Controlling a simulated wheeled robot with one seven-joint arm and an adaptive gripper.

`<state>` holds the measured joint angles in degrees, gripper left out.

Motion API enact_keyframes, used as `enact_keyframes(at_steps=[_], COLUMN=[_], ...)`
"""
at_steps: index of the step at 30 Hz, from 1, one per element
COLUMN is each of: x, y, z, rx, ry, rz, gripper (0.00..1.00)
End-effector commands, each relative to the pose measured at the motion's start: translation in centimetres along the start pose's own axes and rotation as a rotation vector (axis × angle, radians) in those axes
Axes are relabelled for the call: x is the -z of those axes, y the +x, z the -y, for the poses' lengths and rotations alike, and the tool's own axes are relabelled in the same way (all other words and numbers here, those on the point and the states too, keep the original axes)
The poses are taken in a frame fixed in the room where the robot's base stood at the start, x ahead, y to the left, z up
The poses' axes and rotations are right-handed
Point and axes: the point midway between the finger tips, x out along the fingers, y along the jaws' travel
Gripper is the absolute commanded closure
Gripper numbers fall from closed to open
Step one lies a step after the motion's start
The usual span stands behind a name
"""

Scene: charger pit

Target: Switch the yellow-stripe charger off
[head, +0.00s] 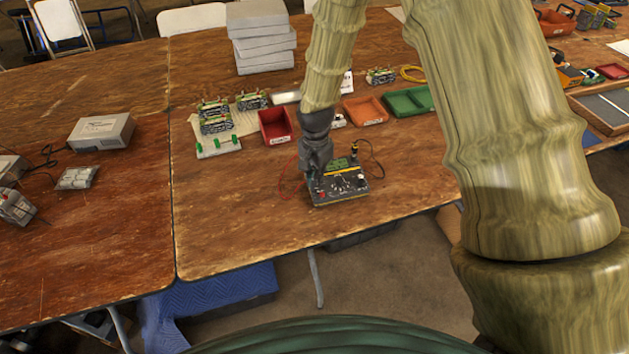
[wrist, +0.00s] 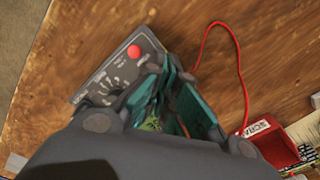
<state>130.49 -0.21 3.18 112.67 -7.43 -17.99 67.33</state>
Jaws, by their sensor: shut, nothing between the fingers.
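The yellow-stripe charger (head: 345,187) is a dark box with a yellow stripe along its edge, lying on the wooden table. Its panel has white markings, a dial and a red button. In the wrist view the charger (wrist: 92,72) shows at upper left, with the red button (wrist: 134,51) near its corner. My gripper (head: 313,176) is shut and empty, at the charger's left end. In the wrist view its teal fingers (wrist: 172,65) are just right of the red button. I cannot tell whether they touch the charger. My gripper hides part of the panel.
A red lead (wrist: 238,72) curls over the table beside the gripper. A red tray (head: 277,126), an orange tray (head: 365,110) and a green tray (head: 409,101) stand behind the charger. Circuit boards (head: 216,118) sit at back left. Bare table (head: 240,225) lies left of the charger.

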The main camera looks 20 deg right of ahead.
Motion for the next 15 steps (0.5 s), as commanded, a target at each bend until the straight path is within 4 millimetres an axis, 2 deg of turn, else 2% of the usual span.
enact_keyframes(at_steps=[15], x=[-0.03], y=[0.06], z=[-0.06], rx=[-0.001], ry=[0.000], rz=[0.001], gripper=[1.00])
